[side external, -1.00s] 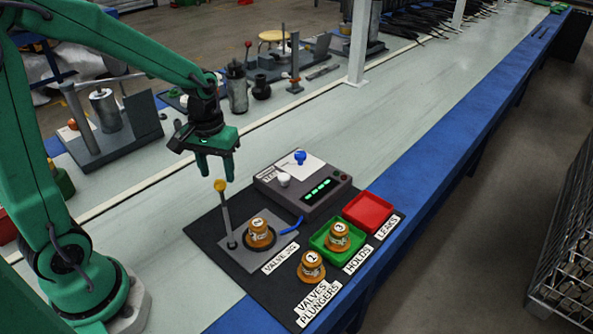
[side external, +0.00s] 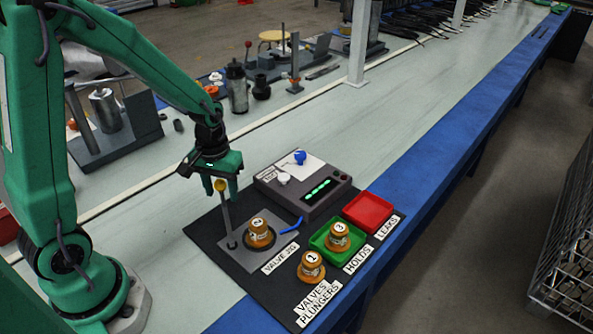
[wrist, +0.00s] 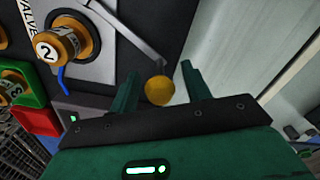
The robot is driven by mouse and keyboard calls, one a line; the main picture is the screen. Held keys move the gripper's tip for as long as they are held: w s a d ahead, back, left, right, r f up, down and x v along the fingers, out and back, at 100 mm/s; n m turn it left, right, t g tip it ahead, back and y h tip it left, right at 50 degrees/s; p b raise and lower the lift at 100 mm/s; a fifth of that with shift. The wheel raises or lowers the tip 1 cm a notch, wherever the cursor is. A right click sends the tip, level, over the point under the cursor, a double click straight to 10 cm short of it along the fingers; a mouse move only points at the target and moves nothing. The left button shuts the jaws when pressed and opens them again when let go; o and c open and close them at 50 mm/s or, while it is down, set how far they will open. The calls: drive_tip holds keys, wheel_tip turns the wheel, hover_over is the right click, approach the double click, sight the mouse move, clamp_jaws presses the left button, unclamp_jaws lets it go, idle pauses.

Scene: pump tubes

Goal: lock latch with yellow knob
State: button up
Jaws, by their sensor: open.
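The latch is a grey lever (side external: 227,217) with a yellow knob (side external: 220,186) on top, standing upright on a grey plate (side external: 262,262) beside valve 2 (side external: 259,230). My gripper (side external: 220,187) is open around the level of the knob. In the wrist view, the yellow knob (wrist: 160,90) sits between the two open fingertips (wrist: 158,82), with a gap visible on each side. Valve 2 (wrist: 60,45) is seated in the holder on the plate. Whether a finger touches the knob cannot be told.
A grey test box (side external: 300,190) with a blue knob and green lights stands behind the plate. A green tray (side external: 322,246) holds valve 3 (side external: 338,236). A red tray (side external: 368,212) is empty. Valve 1 (side external: 311,266) stands on the black mat in front.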

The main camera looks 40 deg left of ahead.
sight(225, 210)
drive_tip(key=shift+f, duration=1.15)
clamp_jaws()
